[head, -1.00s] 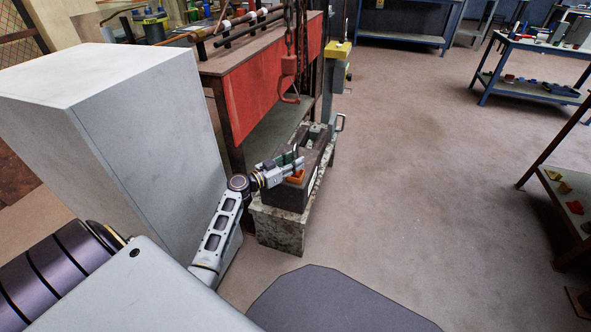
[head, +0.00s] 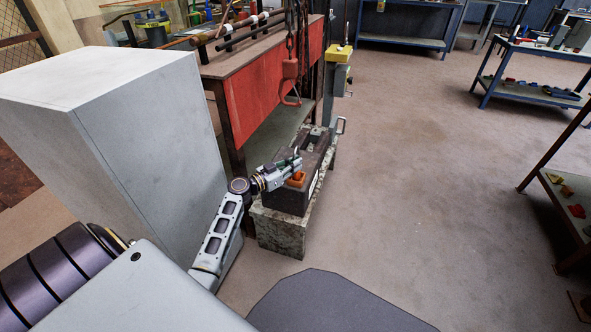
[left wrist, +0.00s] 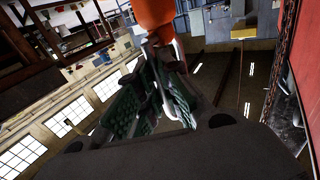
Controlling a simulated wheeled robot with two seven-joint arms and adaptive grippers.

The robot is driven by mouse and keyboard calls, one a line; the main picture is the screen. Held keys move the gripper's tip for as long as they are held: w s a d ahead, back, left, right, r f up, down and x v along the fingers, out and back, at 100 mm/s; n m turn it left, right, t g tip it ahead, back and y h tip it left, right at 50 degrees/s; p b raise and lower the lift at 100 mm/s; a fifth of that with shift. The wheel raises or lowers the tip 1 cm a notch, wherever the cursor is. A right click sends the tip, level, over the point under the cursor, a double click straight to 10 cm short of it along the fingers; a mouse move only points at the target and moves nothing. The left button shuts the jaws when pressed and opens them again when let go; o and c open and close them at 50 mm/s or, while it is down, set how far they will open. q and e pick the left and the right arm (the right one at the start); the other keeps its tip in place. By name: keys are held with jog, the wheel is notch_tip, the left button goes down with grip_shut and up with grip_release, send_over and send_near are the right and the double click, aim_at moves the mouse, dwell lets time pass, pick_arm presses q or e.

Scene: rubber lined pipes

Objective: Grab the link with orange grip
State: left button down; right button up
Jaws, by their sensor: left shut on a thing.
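The orange grip (head: 296,179) is at the near end of a dark block on a speckled stand. It also shows in the left wrist view (left wrist: 154,14), at the top, right at my fingertips. My left gripper (head: 295,168) reaches in from the left. In the left wrist view, its green-padded fingers (left wrist: 160,62) are drawn together and shut on the orange-gripped link. The fingers hide much of the link, so its shape is unclear. My right gripper is not in view.
The dark block (head: 290,201) rests on the speckled stand (head: 280,232). A red hook (head: 290,70) hangs on chains above, beside a bench with a red panel (head: 262,85). A big grey cabinet (head: 150,150) stands left. Open floor (head: 420,190) lies to the right.

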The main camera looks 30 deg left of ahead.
pick_arm(q)
jog(key=shift+r, duration=0.1)
jog(key=shift+r, duration=0.55)
notch_tip(320, 180, up, 8)
jog(key=p, duration=0.3)
jog(key=shift+f, duration=0.15)
jog(key=shift+r, duration=0.55)
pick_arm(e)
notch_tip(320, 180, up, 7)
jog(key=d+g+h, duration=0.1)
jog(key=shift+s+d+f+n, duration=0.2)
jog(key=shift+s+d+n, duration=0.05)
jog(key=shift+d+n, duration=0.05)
